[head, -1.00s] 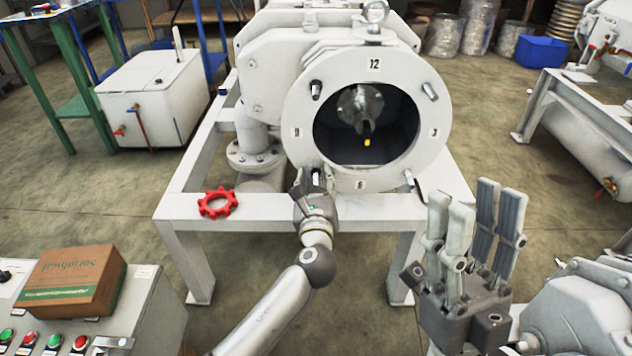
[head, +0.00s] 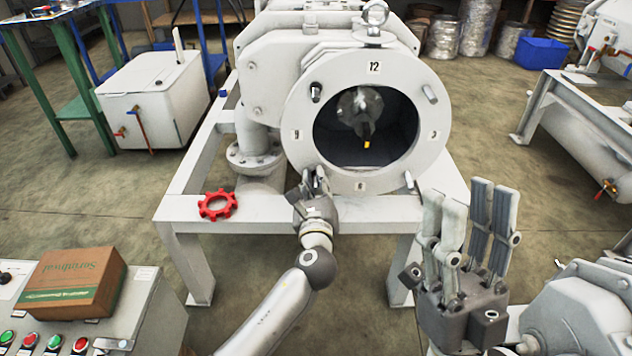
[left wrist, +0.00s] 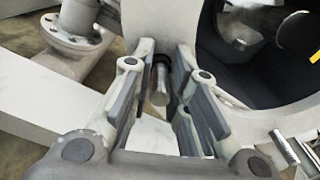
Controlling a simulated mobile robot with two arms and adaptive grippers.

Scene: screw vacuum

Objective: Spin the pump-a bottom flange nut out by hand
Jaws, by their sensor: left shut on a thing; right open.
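Pump-a's round white flange (head: 300,95) faces me, with a wide dark opening and number labels around its rim. My left gripper (head: 316,180) is at the flange's lower left edge. In the left wrist view its fingers (left wrist: 160,88) stand on both sides of a short metal stud end (left wrist: 159,92) with a dark nut (left wrist: 163,62) behind it. The gripper is shut on the nut; the fingers partly hide the contact. My right gripper (head: 468,225) is open and empty, fingers up, to the right of the pump and nearer to me.
A red toothed ring (head: 217,205) lies on the white pump frame (head: 265,208). Other studs show on the flange, at upper left (head: 316,92), upper right (head: 430,93) and lower right (head: 408,180). A cardboard box (head: 75,280) sits on the button panel at the lower left.

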